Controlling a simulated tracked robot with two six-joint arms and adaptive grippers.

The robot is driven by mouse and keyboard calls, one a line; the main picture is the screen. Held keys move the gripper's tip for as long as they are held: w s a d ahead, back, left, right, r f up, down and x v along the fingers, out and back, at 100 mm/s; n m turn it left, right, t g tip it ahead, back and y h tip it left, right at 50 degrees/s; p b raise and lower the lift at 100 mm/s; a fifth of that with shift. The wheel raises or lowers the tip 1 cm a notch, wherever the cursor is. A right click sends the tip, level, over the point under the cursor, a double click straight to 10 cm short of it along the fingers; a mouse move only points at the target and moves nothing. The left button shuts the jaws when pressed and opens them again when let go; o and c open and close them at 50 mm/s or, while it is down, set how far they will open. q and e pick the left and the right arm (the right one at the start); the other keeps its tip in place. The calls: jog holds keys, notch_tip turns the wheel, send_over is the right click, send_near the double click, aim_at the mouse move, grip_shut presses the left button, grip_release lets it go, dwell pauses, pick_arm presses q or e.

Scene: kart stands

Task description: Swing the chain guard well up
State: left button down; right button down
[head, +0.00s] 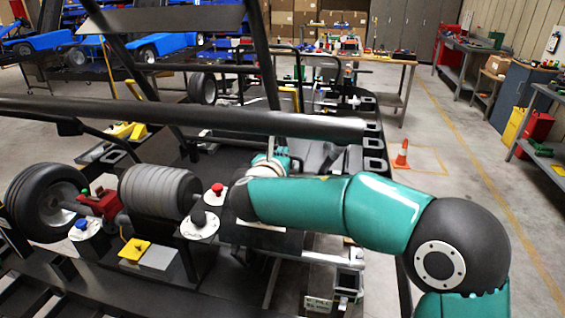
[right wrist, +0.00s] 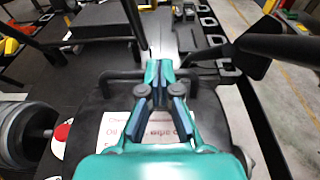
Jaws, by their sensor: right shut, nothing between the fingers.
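A dark, rounded panel (right wrist: 98,118), which I take to be the chain guard, lies under my right gripper in the right wrist view. It bears a white label (right wrist: 118,124) with red print, partly covered by the gripper, and a dark bar handle (right wrist: 118,74) along its far edge. My right gripper (right wrist: 159,66) is shut and empty, its tips over the middle of the bar; I cannot tell whether they touch it. My left gripper is not in view.
A thick black frame tube (head: 180,113) crosses above the work area. Left of my arm are a ribbed grey cylinder (head: 158,190), a wheel (head: 40,203) and a red button (head: 217,188). An orange cone (head: 401,155) stands on open floor to the right.

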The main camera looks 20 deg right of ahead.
jog(key=c, duration=1.7)
grip_release()
jog(key=s+a+r, duration=0.1)
jog(key=r, duration=0.1)
jog(key=s+a+r, duration=0.1)
jog(key=s+r, duration=0.1)
jog(key=r, duration=0.1)
jog(key=s+a+r+b, duration=0.1)
jog(key=s+r, duration=0.1)
jog(key=shift+s+a+r, duration=0.1)
jog(key=shift+s+r, duration=0.05)
jog(key=shift+r, duration=0.05)
jog(key=shift+o, duration=1.1)
jog(key=shift+s+r, duration=0.1)
jog(key=shift+r, duration=0.05)
jog(key=s+d+r+m+g+h, duration=0.2)
jog(key=d+r+m+h, duration=0.15)
jog(key=m, duration=0.65)
jog(key=w+a+f+m+g+b, duration=0.1)
jog(key=a+f+m+g+b, duration=0.2)
jog(key=a+f+m+b, duration=0.7)
jog(key=shift+m+h, duration=0.35)
jog(key=shift+m, duration=0.35)
jog(key=p+x, duration=0.1)
jog(key=x, duration=0.3)
jog(key=p+x, duration=0.2)
jog(key=x, duration=0.3)
jog(key=w+a+f+p+x, duration=0.1)
jog(key=x, duration=0.4)
jog(key=shift+w, duration=0.15)
